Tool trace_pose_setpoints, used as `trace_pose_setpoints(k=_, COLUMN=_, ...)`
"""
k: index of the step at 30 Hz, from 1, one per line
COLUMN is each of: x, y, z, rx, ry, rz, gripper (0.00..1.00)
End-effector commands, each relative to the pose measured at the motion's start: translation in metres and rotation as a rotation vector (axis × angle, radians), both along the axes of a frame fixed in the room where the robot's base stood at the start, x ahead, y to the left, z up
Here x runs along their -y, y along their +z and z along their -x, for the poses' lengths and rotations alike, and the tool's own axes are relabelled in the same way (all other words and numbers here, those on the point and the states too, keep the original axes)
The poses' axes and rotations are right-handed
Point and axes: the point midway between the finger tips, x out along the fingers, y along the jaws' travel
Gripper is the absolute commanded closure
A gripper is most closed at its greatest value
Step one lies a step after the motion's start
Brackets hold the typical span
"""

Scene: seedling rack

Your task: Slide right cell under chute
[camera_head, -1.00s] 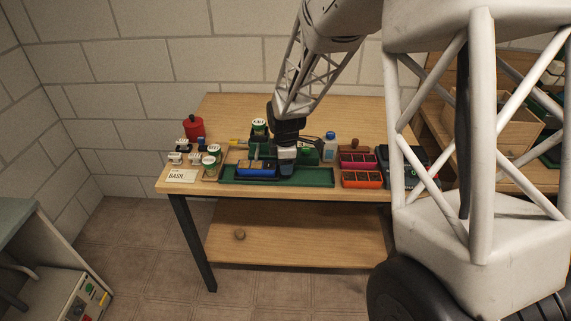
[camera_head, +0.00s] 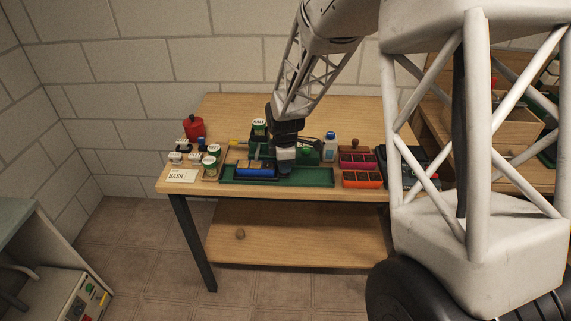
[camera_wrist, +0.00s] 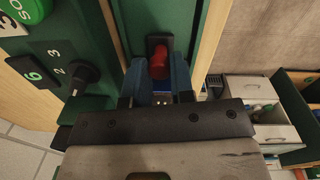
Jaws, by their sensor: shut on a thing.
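A blue cell tray (camera_head: 256,171) lies in the left part of a long green track (camera_head: 318,178) at the table's front. My gripper (camera_head: 284,167) is low over the track at the tray's right end and partly hides that end. In the wrist view, my gripper's blue fingers (camera_wrist: 158,78) are shut on a red knob (camera_wrist: 158,60) with a dark plate beyond it. A green apparatus (camera_head: 308,152) stands just behind the track, partly hidden by my gripper. Its side shows a dial (camera_wrist: 84,74) and numbers in the wrist view. I cannot make out the chute opening.
Labelled round pots (camera_head: 212,158) and a white BASIL card (camera_head: 182,176) stand left of the track. A red canister (camera_head: 194,127) is behind them. A white bottle (camera_head: 330,147), a pink tray (camera_head: 357,160) and an orange tray (camera_head: 362,179) are to the right. The table's back is clear.

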Motion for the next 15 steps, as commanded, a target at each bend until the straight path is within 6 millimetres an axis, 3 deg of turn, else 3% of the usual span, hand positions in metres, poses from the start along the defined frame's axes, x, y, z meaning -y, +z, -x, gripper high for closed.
trace_pose_setpoints(k=9, x=-0.035, y=-0.001, z=0.0, rx=0.0, ry=0.002, rz=0.001, gripper=1.0)
trace_pose_setpoints(k=15, x=-0.041, y=-0.001, z=0.0, rx=0.0, ry=0.0, rz=0.001, gripper=1.0)
